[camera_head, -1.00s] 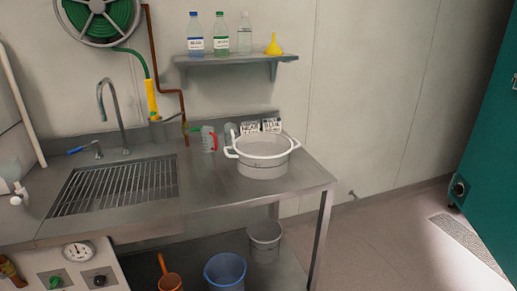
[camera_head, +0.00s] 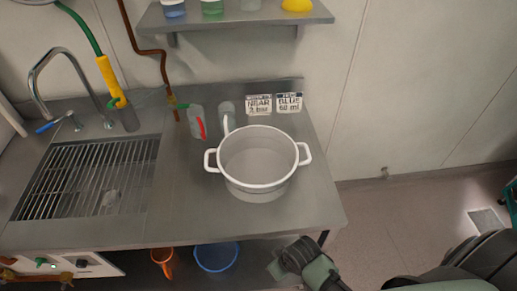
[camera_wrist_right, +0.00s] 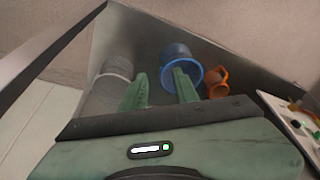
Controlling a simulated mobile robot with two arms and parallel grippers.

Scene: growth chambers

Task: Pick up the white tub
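The white tub (camera_head: 257,165) stands upright on the steel counter in the head view. It has a thick white rim, a handle on its left and right sides, and looks empty. It does not show in the right wrist view. My right gripper (camera_wrist_right: 160,73) is open in the right wrist view, its two green fingers apart with nothing held between them. It faces the space under the counter, and part of my right arm shows at the bottom of the head view, below the counter's front edge. My left gripper is not in view.
A jug with a red handle (camera_head: 197,122), a clear jug (camera_head: 227,112) and two labelled cards (camera_head: 259,105) stand behind the tub. The sink grating (camera_head: 90,180) is left. Below are a blue bucket (camera_wrist_right: 176,55), a grey bucket (camera_wrist_right: 112,85) and an orange jug (camera_wrist_right: 217,82).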

